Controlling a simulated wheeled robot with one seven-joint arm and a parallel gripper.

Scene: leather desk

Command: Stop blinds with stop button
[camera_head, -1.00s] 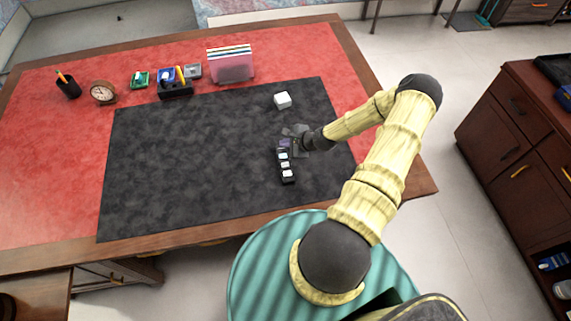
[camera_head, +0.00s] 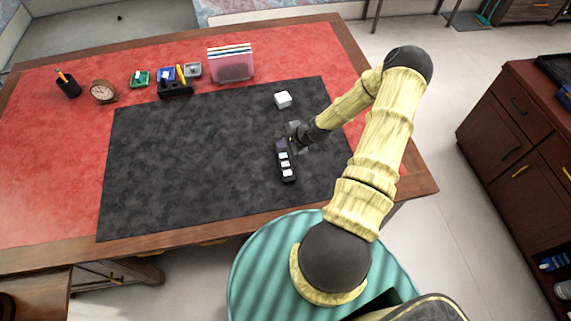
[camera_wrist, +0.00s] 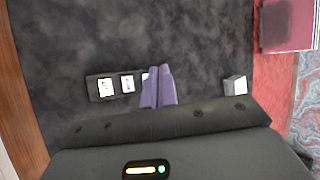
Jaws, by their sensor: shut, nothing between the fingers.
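A slim black remote (camera_head: 288,174) with several pale buttons lies on the dark desk mat, right of the mat's middle. In the wrist view the remote (camera_wrist: 93,88) runs across the picture, with two white marked buttons in plain sight and a bluish-white one partly covered. My gripper (camera_head: 284,143) is over the far end of the remote. In the wrist view its purple fingers (camera_wrist: 158,72) are together with nothing between them, and their tips overlap the third button. I cannot tell whether they touch it. The rest of the remote is hidden behind the fingers.
A white cube (camera_head: 283,100) sits on the dark mat (camera_head: 190,160) beyond my gripper. A pink file holder (camera_head: 231,66), a black organizer (camera_head: 176,91), a clock (camera_head: 103,92) and a pen cup (camera_head: 69,86) line the back. The mat left of the remote is clear.

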